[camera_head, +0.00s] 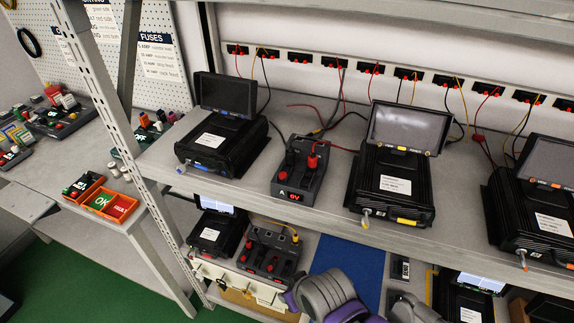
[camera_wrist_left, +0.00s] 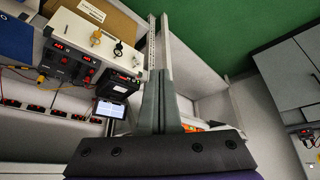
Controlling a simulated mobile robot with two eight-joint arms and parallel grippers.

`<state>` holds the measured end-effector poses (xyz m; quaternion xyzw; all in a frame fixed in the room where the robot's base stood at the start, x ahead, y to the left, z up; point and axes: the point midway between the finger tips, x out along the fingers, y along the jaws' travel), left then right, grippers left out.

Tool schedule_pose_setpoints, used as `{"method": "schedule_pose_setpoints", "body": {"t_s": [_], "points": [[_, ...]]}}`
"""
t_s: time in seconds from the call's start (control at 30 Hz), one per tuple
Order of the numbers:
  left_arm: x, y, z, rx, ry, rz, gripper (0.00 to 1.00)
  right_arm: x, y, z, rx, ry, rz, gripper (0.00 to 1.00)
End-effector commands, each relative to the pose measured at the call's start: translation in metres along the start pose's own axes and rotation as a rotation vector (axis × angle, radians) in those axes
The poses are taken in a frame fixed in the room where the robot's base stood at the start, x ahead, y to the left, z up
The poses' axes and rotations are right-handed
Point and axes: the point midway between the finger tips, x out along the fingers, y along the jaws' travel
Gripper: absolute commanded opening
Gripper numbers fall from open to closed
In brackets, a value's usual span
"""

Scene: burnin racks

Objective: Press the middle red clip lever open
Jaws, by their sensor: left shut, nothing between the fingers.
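A dark terminal block (camera_head: 299,170) with a red "6V" display stands on the upper shelf between two black testers. Its red clip lever (camera_head: 312,161) stands up on the right, beside a black lever (camera_head: 290,158). A similar block (camera_head: 268,256) with red levers (camera_head: 272,264) sits on the lower shelf. I cannot tell for certain which lever is the middle one. My left gripper (camera_wrist_left: 160,80) is shut and empty in the left wrist view, apart from any lever. My right gripper is in neither view.
Black testers with screens (camera_head: 216,134) (camera_head: 396,180) flank the upper block, with loose cables behind. A perforated rack post (camera_head: 112,107) rises at the left.

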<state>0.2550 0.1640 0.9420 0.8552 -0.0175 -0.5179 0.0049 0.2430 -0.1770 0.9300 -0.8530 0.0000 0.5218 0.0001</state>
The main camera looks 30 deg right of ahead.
Motion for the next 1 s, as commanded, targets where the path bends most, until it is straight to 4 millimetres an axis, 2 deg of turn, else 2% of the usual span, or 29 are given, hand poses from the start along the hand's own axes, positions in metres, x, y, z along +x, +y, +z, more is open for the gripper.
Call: {"method": "schedule_pose_setpoints", "body": {"t_s": [0.17, 0.3, 0.37, 0.5, 0.6, 0.7, 0.8, 0.9, 1.0], "points": [[-0.033, 0.058, -0.076, 0.047, 0.038, 0.138, 0.00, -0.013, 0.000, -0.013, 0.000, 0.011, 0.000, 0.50], [-0.068, 0.126, -0.142, 0.086, 0.067, 0.281, 0.00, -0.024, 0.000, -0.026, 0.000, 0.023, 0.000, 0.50], [-0.084, 0.157, -0.166, 0.102, 0.076, 0.343, 0.00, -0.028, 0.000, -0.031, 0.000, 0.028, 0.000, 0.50], [-0.126, 0.232, -0.216, 0.135, 0.091, 0.483, 0.00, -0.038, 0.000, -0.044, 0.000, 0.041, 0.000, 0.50], [-0.157, 0.285, -0.243, 0.155, 0.096, 0.576, 0.00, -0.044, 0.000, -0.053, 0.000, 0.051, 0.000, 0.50], [-0.185, 0.330, -0.261, 0.170, 0.096, 0.655, 0.00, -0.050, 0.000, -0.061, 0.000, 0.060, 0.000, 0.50], [-0.206, 0.364, -0.271, 0.181, 0.094, 0.714, 0.00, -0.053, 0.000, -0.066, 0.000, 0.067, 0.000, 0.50], [-0.220, 0.386, -0.276, 0.186, 0.091, 0.751, 0.00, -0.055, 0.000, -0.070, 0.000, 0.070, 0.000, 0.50], [-0.227, 0.397, -0.277, 0.188, 0.087, 0.770, 0.00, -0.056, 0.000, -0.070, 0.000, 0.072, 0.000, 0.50]]}}
